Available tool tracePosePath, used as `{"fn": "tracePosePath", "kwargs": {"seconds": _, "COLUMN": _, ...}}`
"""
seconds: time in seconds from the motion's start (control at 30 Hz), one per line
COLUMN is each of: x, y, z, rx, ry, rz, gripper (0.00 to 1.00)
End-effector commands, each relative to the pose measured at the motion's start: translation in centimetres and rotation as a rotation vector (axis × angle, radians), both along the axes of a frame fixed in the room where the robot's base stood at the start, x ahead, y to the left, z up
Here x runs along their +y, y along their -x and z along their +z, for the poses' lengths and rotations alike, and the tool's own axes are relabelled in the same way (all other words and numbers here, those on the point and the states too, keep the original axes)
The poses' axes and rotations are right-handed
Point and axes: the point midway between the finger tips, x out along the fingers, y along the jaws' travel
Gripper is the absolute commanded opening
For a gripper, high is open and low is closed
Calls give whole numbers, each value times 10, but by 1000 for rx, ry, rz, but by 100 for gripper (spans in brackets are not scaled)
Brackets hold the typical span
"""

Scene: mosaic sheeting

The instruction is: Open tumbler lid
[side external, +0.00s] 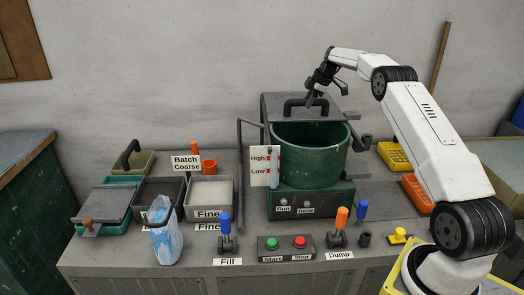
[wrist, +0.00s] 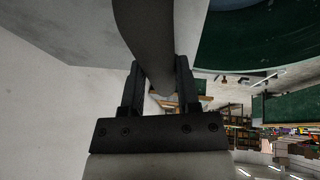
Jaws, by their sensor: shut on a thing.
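The green tumbler (side external: 308,150) stands open at the top in the middle of the bench; its green side also shows in the wrist view (wrist: 245,50). The grey lid (side external: 272,104) is raised and tilted at the back of the tumbler's rim. It carries a black arched handle (side external: 293,103). My gripper (side external: 313,97) is shut on this handle from above. In the wrist view the dark handle (wrist: 146,35) passes between the two fingers of my gripper (wrist: 158,72), and a pale grey lid surface (wrist: 60,30) lies to its left.
Blue and orange levers and the Start/Stop buttons (side external: 286,243) line the front. Grey bins (side external: 210,195) stand left; yellow (side external: 394,156) and orange trays lie right.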

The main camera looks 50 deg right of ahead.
Motion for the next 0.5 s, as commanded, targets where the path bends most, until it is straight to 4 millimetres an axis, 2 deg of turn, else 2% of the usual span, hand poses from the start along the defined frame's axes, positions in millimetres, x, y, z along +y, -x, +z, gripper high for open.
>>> {"fn": "tracePosePath", "kwargs": {"seconds": 0.5, "x": -6, "y": -7, "z": 4, "rx": -8, "ry": 7, "rz": -1, "gripper": 0}}
